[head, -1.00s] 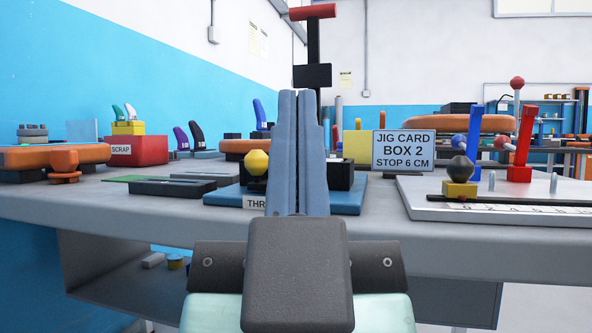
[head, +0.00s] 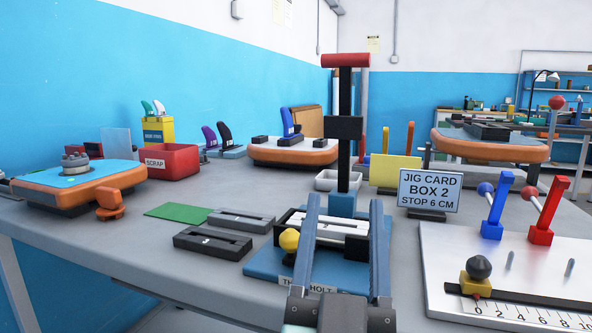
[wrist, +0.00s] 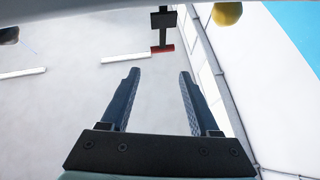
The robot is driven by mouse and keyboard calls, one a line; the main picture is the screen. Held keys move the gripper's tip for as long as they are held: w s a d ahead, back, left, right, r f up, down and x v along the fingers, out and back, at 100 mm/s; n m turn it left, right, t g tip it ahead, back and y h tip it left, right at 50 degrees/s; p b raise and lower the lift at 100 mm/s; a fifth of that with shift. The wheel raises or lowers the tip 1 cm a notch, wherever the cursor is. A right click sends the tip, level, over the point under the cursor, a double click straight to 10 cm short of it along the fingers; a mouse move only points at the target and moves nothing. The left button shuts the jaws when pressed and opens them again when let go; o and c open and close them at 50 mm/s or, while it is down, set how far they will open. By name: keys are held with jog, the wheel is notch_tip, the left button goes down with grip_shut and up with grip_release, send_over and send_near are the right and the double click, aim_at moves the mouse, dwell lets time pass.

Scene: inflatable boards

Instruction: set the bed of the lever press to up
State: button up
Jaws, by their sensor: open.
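What looks like the lever press stands in the middle of the head view, on a blue base plate (head: 262,264) with a partly hidden label. A tall black lever (head: 345,95) rises upright from it, with a dark block partway up and a red crossbar (head: 345,60) on top. A yellow knob (head: 289,240) sits on its left side, beside a low black frame with pale strips. The crossbar (wrist: 162,49) also shows in the wrist view. My gripper (head: 344,203) is open and empty in front of the press, its fingers covering part of it. I cannot tell the bed's position.
A jig card sign (head: 429,190) stands right of the press. Further right is a white scaled board (head: 450,235) with blue and red levers. Dark slotted blocks (head: 212,241) and a green sheet (head: 178,211) lie to the left. A red scrap bin (head: 172,161) stands behind them.

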aim_at(290, 244)
jog(key=w+g+p, duration=0.1)
jog(key=p, duration=0.4)
jog(key=w+p, duration=0.1)
jog(key=p, duration=0.4)
jog(key=shift+w+r+g, duration=0.15)
jog(key=shift+r+g, duration=0.15)
jog(key=shift+g, duration=0.1)
jog(key=p, duration=0.4)
jog(key=a+f+n+g+y+p, duration=0.1)
jog(key=p, duration=0.2)
jog(key=shift+s+f+p, duration=0.1)
jog(key=shift+s+p, duration=0.1)
jog(key=shift+p, duration=0.15)
jog(key=shift+s+a+f+n+g+y+p, duration=0.1)
jog(key=shift+s+f+n+g+y+p, duration=0.2)
jog(key=shift+p, duration=0.9)
jog(key=s+a+f+n+g+y+p, duration=0.3)
jog(key=s+p, duration=0.5)
jog(key=p, duration=0.7)
jog(key=shift+m+g, duration=0.3)
jog(key=shift+m, duration=0.2)
jog(key=w, duration=0.4)
jog(key=w+a, duration=0.1)
jog(key=w, duration=0.7)
jog(key=shift+w+a+f, duration=0.3)
jog(key=shift+w+f, duration=0.05)
jog(key=shift+f, duration=0.05)
